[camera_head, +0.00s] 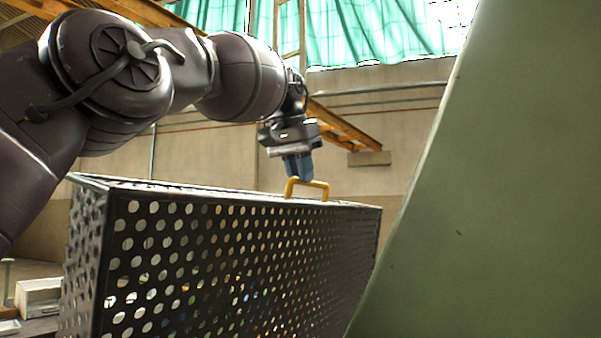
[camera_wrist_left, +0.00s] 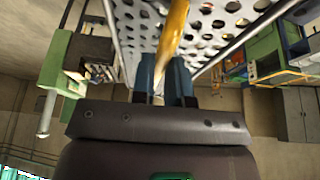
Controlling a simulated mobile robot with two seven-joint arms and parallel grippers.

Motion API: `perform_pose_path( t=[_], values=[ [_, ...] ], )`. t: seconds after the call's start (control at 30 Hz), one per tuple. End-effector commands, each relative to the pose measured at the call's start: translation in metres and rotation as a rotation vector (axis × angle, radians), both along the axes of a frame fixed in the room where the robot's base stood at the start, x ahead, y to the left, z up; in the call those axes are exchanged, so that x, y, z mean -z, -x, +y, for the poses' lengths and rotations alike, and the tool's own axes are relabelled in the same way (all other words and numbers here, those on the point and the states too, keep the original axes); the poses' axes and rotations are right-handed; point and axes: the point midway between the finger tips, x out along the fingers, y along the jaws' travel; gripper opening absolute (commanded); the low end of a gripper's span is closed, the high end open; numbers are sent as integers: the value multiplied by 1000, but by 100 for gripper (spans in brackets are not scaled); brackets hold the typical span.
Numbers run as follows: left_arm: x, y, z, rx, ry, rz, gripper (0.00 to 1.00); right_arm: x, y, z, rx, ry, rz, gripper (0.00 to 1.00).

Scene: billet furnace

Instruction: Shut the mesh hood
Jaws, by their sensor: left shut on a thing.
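The mesh hood (camera_head: 230,262) is a dark box with round holes in its panels. It fills the lower middle of the head view, and its perforated face also shows in the left wrist view (camera_wrist_left: 215,22). A yellow handle (camera_head: 318,183) stands on the hood's top edge. My left gripper (camera_head: 298,178) comes down on the handle from above, and its blue fingers are shut on it. In the left wrist view the yellow handle (camera_wrist_left: 173,35) runs between the two fingers. My right gripper is not in view.
A large green slanted panel (camera_head: 510,190) fills the right of the head view, close to the hood's right end. A pale box (camera_head: 38,295) stands at the lower left. Green machinery (camera_wrist_left: 265,50) shows at the right of the left wrist view.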

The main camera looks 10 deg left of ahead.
Motion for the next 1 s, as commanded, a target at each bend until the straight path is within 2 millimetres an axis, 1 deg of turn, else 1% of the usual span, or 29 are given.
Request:
perform_pose_path(
  t=[0.17, 0.27, 0.37, 0.57, 0.73, 0.83, 1.0],
  values=[
    [-1, -1, 3, 0, 7, 3, 0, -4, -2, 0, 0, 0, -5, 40],
    [-3, -3, 10, -1, 24, 9, 0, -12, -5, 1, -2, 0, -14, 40],
    [-4, -7, 21, -3, 51, 19, 0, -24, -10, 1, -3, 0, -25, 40],
    [-1, -21, 54, -3, 122, 49, 0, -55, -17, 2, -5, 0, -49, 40],
    [8, -37, 91, -6, 118, 49, 0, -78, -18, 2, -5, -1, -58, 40],
    [17, -46, 113, -5, 117, 51, 0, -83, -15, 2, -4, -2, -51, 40],
    [35, -61, 150, -6, 116, 50, 0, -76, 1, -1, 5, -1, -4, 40]
  ],
)
